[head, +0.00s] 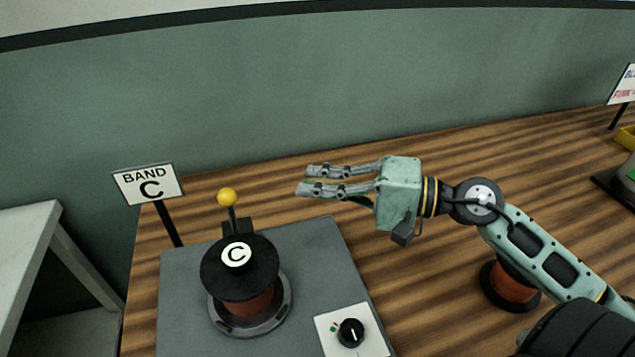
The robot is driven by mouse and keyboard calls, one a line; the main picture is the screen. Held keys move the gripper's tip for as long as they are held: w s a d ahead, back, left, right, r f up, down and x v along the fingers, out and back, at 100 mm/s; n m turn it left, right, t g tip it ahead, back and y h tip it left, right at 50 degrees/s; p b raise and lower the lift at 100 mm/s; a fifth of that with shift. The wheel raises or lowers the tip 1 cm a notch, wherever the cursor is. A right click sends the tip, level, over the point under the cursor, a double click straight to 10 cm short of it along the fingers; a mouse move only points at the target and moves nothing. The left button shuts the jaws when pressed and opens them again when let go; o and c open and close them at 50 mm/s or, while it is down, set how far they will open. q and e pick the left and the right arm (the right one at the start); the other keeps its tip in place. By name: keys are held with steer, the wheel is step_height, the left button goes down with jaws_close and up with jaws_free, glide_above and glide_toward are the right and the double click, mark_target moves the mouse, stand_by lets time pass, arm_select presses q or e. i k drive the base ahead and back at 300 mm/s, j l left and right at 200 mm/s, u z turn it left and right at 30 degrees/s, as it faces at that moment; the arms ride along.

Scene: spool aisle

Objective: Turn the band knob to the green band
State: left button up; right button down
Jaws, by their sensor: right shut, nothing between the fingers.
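The band knob (351,332) is a black dial with a white pointer line, on a white panel (326,344) at the front right of a grey station plate (315,260). Small green and red marks (334,328) sit at the knob's left; the pointer looks turned roughly away from me, and I cannot tell its exact band. My right gripper (305,180) is shut and empty, pointing left, above the back right of the plate and well apart from the knob. My left gripper is not in view.
A black-topped spool (240,268) marked C stands on the plate, with a yellow-ball lever (227,197) behind it. A BAND C sign (149,184) stands at back left. Another spool (510,287) sits right, partly behind my right arm. Bare wood (430,290) lies between.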

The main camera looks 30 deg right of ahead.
mark_target(351, 331)
steer(key=k+j, duration=0.15)
steer(key=k, duration=0.35)
steer(key=k+j, duration=0.15)
steer(key=k, duration=0.35)
steer(key=k+j, duration=0.15)
steer(key=k, duration=0.3)
